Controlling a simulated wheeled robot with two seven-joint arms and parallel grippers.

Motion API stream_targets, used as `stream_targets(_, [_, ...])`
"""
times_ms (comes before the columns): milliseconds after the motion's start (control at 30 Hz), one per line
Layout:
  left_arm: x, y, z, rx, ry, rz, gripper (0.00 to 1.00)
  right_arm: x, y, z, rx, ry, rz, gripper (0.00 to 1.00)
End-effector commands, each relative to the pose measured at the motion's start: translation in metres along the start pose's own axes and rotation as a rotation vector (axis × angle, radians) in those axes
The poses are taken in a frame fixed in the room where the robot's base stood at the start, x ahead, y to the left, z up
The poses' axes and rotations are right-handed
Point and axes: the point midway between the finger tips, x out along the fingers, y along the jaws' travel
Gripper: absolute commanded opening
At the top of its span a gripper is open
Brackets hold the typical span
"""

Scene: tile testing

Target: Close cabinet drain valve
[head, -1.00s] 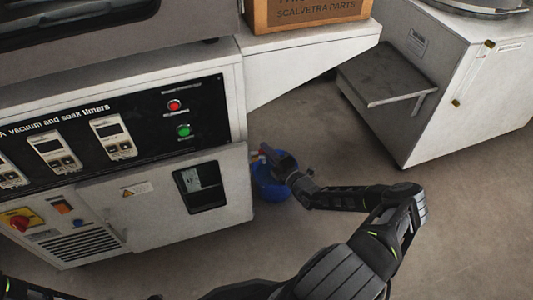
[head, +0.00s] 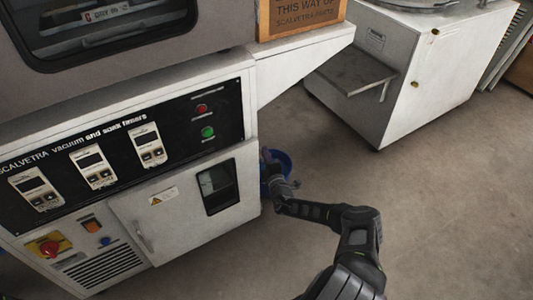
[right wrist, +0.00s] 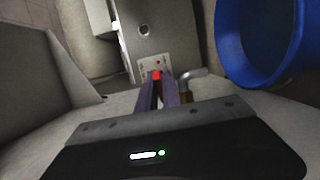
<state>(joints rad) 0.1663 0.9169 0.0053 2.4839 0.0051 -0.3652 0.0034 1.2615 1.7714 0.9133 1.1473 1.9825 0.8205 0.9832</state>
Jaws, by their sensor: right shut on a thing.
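The drain valve is low at the right end of the white cabinet (head: 175,205). In the right wrist view its red handle (right wrist: 156,76) shows between my fingertips, and a bent metal spout (right wrist: 196,77) with a brass-coloured part sits just right of them. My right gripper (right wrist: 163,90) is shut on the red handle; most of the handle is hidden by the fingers. In the head view my right gripper (head: 268,160) is beside the cabinet's right side, in front of a blue bucket (head: 284,160), and the valve cannot be made out. My left gripper is not in view.
The blue bucket (right wrist: 265,45) is close on the right in the wrist view. A second white cabinet with a grey shelf (head: 352,70) stands at the back right. A cardboard box (head: 300,15) is on the counter. The floor at right is clear.

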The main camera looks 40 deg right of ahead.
Motion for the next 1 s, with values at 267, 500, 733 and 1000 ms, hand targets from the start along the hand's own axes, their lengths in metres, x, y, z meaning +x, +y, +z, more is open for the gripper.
stream_targets(267, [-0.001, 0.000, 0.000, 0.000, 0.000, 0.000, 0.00, 0.000, -0.001, 0.002, -0.001, -0.009, 0.000, 0.00])
stream_targets(500, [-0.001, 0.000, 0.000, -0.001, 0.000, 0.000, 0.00, 0.000, 0.000, 0.002, -0.001, -0.008, 0.001, 0.18])
stream_targets(733, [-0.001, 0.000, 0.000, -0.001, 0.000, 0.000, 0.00, 0.000, 0.000, 0.001, 0.000, -0.007, 0.001, 0.18])
stream_targets(1000, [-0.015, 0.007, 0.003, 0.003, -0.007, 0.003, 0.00, -0.027, 0.003, 0.001, 0.001, -0.008, -0.001, 0.18])
